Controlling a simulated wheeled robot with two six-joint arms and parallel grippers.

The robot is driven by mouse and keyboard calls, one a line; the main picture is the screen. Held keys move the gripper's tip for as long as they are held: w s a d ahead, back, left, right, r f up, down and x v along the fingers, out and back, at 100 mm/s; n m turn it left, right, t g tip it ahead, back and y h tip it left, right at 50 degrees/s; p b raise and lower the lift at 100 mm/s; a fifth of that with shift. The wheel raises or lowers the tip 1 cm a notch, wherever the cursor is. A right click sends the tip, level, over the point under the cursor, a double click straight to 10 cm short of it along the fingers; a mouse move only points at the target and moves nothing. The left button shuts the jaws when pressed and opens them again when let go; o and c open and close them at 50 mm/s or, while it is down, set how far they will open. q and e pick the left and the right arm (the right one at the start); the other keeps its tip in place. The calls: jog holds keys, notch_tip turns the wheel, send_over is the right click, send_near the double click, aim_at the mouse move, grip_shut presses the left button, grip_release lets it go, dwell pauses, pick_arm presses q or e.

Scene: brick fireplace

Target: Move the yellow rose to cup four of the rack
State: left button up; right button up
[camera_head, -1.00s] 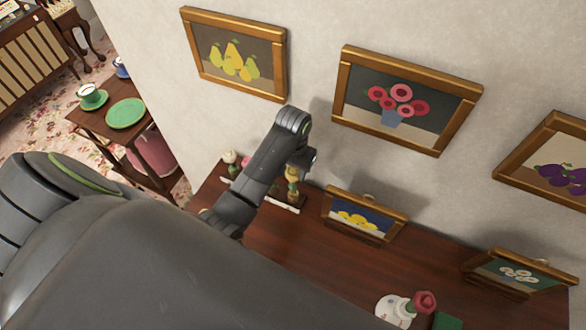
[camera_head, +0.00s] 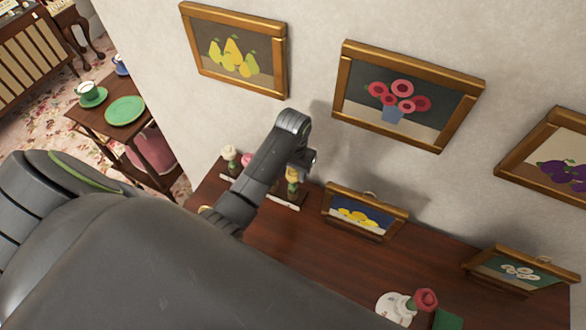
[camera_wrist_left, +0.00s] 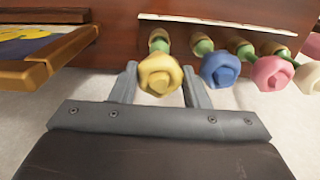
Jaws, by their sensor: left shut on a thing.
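The yellow rose (camera_wrist_left: 160,73) is between the two fingers of my left gripper (camera_wrist_left: 160,90), which is shut on it. Its green stem lines up with the end cup (camera_wrist_left: 158,37) of the rack (camera_wrist_left: 235,22), at the left in the wrist view; whether the stem is fully seated I cannot tell. A blue rose (camera_wrist_left: 220,70), a pink rose (camera_wrist_left: 272,73) and a white rose (camera_wrist_left: 308,77) stand beside it in a row. In the head view the yellow rose (camera_head: 292,175) shows by my left wrist, which hides part of the rack (camera_head: 285,203). My right gripper is out of view.
The rack stands on a dark wooden mantel (camera_head: 320,265) against the wall. A small framed lemon picture (camera_head: 362,214) leans close to the rack. A red rose (camera_head: 425,300) by a white vase (camera_head: 393,305) and a green object (camera_head: 446,319) are at the front right.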

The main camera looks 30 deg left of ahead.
pick_arm(q)
jog(key=shift+f+b, duration=0.3)
jog(key=shift+f, duration=0.7)
jog(key=o, duration=0.9)
